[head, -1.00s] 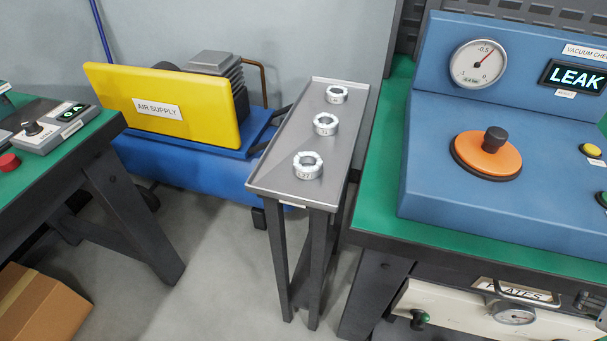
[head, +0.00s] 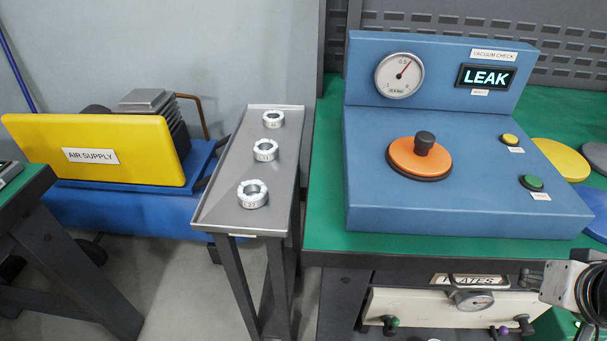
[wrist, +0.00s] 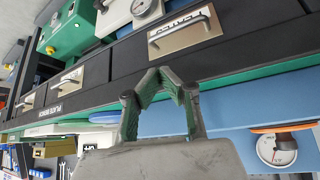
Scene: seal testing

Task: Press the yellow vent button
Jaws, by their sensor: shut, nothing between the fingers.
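The yellow vent button (head: 509,139) is a small round cap on the sloped top of the blue vacuum check console (head: 460,215), at its right side. A green button (head: 532,182) sits in front of it. Part of my arm shows at the right edge of the head view, below the bench top, well away from the button. My gripper (wrist: 160,73) shows in the wrist view, its green fingers drawn together and empty, in front of the bench front. The blue console (wrist: 240,115) is partly in that view, but the yellow button is not visible there.
The console bears an orange disc with a dark knob (head: 420,156), a gauge (head: 399,76) and a lit LEAK display (head: 486,77). Coloured plates (head: 562,158) lie on the green bench right of it. A narrow stand (head: 225,207) with several metal rings stands left.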

